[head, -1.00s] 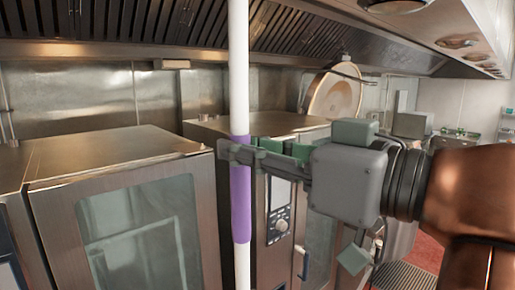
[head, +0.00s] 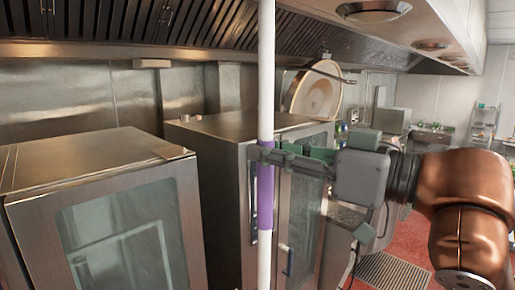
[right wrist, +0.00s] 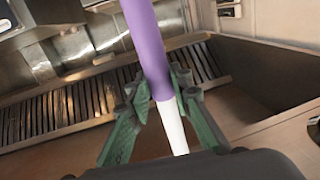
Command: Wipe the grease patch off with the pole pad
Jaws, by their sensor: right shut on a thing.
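A white pole (head: 265,80) with a purple grip section (head: 265,200) stands upright in the middle of the head view. My right gripper (head: 264,156) is shut on the purple section near its upper end. The right wrist view shows the purple section (right wrist: 148,45) and the white pole (right wrist: 172,125) between the fingers of the gripper (right wrist: 160,95). Both ends of the pole run out of the head view, so the pad is not seen. I cannot make out a grease patch. My left gripper is not in view.
Steel ovens (head: 100,210) and (head: 240,135) a second steel cabinet stand at the left and middle. A slatted hood (head: 140,30) hangs overhead. A tilted kettle lid (head: 315,95) is behind. Red floor (head: 405,245) with a grate (head: 390,272) shows at the right.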

